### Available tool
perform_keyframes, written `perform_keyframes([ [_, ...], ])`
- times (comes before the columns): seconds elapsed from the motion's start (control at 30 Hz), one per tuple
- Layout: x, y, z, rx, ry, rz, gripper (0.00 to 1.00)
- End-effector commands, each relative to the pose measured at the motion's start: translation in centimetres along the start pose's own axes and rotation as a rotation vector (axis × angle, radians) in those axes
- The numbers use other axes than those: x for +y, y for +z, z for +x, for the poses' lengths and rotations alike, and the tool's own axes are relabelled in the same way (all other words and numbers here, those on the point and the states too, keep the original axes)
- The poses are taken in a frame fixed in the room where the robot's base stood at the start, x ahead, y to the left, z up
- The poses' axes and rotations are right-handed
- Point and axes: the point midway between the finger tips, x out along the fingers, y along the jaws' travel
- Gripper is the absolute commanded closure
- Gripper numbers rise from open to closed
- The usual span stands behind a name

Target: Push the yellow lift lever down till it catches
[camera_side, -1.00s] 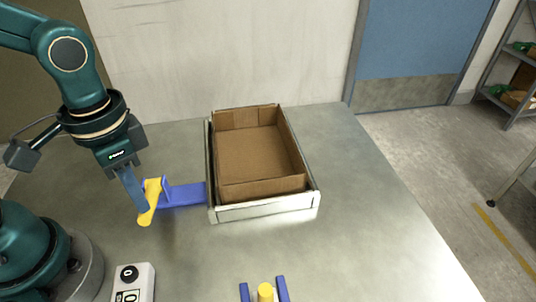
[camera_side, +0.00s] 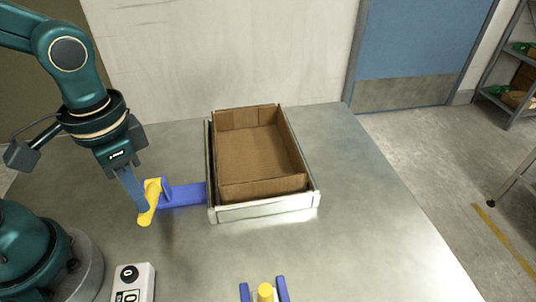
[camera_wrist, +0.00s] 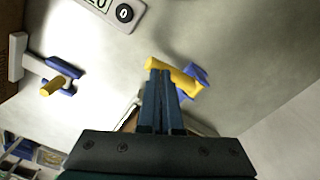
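The yellow lift lever (camera_side: 148,208) sits at the left end of a blue bracket (camera_side: 188,195), which joins the left side of a pale metal frame. The lever slants, with its free end toward the front left. My gripper (camera_side: 141,207) points down, with its blue fingers at the lever's left side. In the wrist view the fingers (camera_wrist: 163,76) lie close together with nothing seen between them. Their tips overlap the yellow lever (camera_wrist: 178,75) there; whether they touch it I cannot tell. Part of the bracket (camera_wrist: 200,74) shows behind the lever.
An open cardboard box (camera_side: 258,155) sits inside the metal frame (camera_side: 265,212). A grey control box (camera_side: 133,283) with a black knob stands front left. A yellow peg (camera_side: 265,292) between blue posts is at the front edge. The table right of the frame is clear.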

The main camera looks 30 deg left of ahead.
Motion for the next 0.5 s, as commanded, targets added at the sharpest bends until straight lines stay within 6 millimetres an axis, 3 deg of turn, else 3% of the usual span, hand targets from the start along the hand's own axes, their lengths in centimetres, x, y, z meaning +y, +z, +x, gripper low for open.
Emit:
perform_keyframes([
  [0.5, -0.02, 0.03, 0.57, -0.003, -0.001, 0.001, 1.00],
])
